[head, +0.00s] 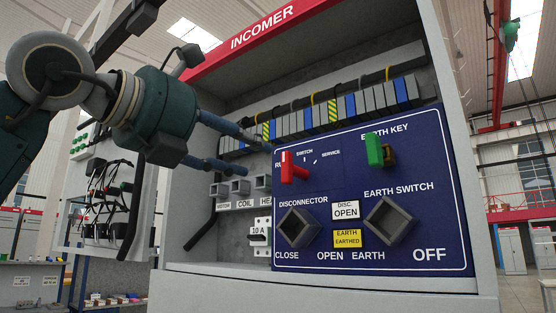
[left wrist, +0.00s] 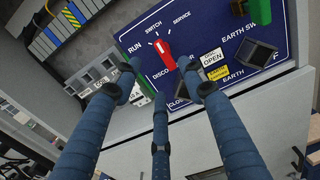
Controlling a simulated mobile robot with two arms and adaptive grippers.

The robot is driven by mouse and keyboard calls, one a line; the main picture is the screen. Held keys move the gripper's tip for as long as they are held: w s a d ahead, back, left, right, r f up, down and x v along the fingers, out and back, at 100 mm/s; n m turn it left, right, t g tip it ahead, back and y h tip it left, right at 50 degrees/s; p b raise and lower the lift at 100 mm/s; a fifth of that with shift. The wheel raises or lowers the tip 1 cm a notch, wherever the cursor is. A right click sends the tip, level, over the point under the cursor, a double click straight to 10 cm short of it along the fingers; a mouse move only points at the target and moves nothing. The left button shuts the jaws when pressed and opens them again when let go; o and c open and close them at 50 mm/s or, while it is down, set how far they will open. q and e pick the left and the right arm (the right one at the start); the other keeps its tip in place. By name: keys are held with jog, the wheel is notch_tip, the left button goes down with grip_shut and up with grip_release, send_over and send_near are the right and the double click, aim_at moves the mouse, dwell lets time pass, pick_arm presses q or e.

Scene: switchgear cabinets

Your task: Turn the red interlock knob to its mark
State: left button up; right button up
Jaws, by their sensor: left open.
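The red interlock knob (head: 288,168) sits on the upper left of the blue panel, between the RUN, SWITCH and SERVICE labels. It also shows in the left wrist view (left wrist: 164,54), standing out from the panel with white tick marks around its top. I cannot tell exactly which mark it points to. My left gripper (head: 255,157) is open and empty, its blue fingers reaching in from the left just short of the knob. In the left wrist view its fingers (left wrist: 160,94) are spread apart below the knob, with no visible contact. My right gripper is not in view.
The blue panel (head: 345,258) also carries a green earth key (head: 375,150) and two grey square sockets, disconnector (head: 297,228) and earth switch (head: 389,221). A terminal row (head: 350,106) runs above. A breaker (head: 260,232) stands left of the panel. The cabinet's right wall (head: 460,150) borders the space.

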aim_at(281, 164)
pick_arm(q)
jog(key=p+x, duration=0.3)
jog(key=x, duration=0.6)
jog(key=shift+d+p, duration=0.1)
jog(key=shift+p, duration=0.25)
jog(key=shift+w+d+f, duration=0.1)
jog(key=shift+w+d, duration=0.1)
jog(key=shift+w, duration=0.1)
jog(key=shift+c, duration=0.3)
jog(key=shift+s, duration=0.1)
grip_shut()
